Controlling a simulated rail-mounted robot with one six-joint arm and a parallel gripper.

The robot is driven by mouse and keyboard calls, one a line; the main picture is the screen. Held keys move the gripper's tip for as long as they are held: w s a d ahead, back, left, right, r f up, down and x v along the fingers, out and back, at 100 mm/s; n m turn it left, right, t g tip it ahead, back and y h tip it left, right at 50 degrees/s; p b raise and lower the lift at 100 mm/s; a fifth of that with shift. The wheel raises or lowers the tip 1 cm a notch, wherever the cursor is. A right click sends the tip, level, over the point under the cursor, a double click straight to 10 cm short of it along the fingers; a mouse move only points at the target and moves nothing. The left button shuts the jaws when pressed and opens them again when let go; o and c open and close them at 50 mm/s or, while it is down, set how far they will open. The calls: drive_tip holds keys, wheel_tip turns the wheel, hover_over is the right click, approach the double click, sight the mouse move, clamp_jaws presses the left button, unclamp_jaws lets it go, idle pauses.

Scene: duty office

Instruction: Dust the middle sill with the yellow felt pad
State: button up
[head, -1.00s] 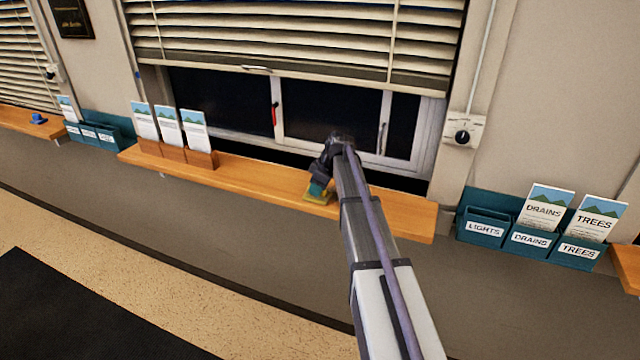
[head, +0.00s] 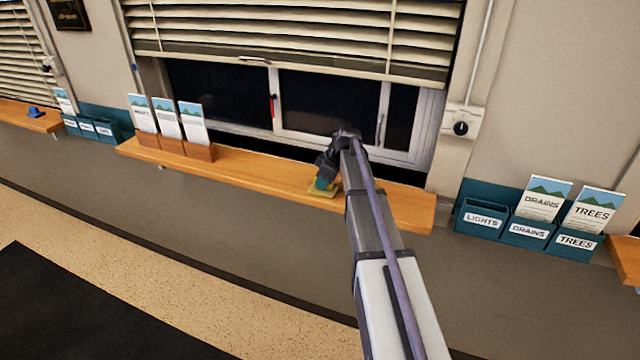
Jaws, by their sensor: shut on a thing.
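The middle sill (head: 255,176) is an orange wooden board below the window. The yellow felt pad (head: 322,191) lies against the sill's top, right of its middle, with a teal part above it. My gripper (head: 325,177) is over the pad, shut on it. The fingertips are dark and small, and my arm hides part of the sill to the right of the pad.
Wooden holders with several leaflets (head: 172,146) stand on the sill's left part. Teal wall pockets labelled lights, drains and trees (head: 528,230) hang right of the sill. A half-raised blind (head: 290,35) hangs above. The sill between holders and pad is clear.

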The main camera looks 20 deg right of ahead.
sight(335, 188)
drive_tip(key=shift+w+d, duration=3.35)
drive_tip(key=shift+w, duration=0.15)
drive_tip(key=shift+s+d+f, duration=0.1)
drive_tip(key=shift+s+d, duration=0.65)
drive_tip(key=shift+s, duration=0.3)
drive_tip(key=shift+s+a, duration=1.15)
drive_tip(key=shift+s, duration=0.15)
drive_tip(key=shift+s+a, duration=1.3)
drive_tip(key=shift+a, duration=0.2)
drive_tip(key=shift+s+a, duration=1.35)
drive_tip(key=shift+s+d, duration=0.85)
drive_tip(key=shift+d, duration=0.1)
drive_tip(key=shift+w+d, duration=1.1)
drive_tip(key=shift+w, duration=0.1)
drive_tip(key=shift+w+d, duration=2.9)
drive_tip(key=shift+s+d, duration=0.75)
drive_tip(key=shift+s, duration=0.25)
drive_tip(key=shift+s+a, duration=0.85)
drive_tip(key=shift+s, duration=0.25)
drive_tip(key=shift+c, duration=0.3)
drive_tip(key=shift+s+a, duration=1.5)
drive_tip(key=shift+a, duration=0.3)
drive_tip(key=shift+s+a+f, duration=0.1)
drive_tip(key=shift+s+a, duration=1.2)
drive_tip(key=shift+s, duration=0.15)
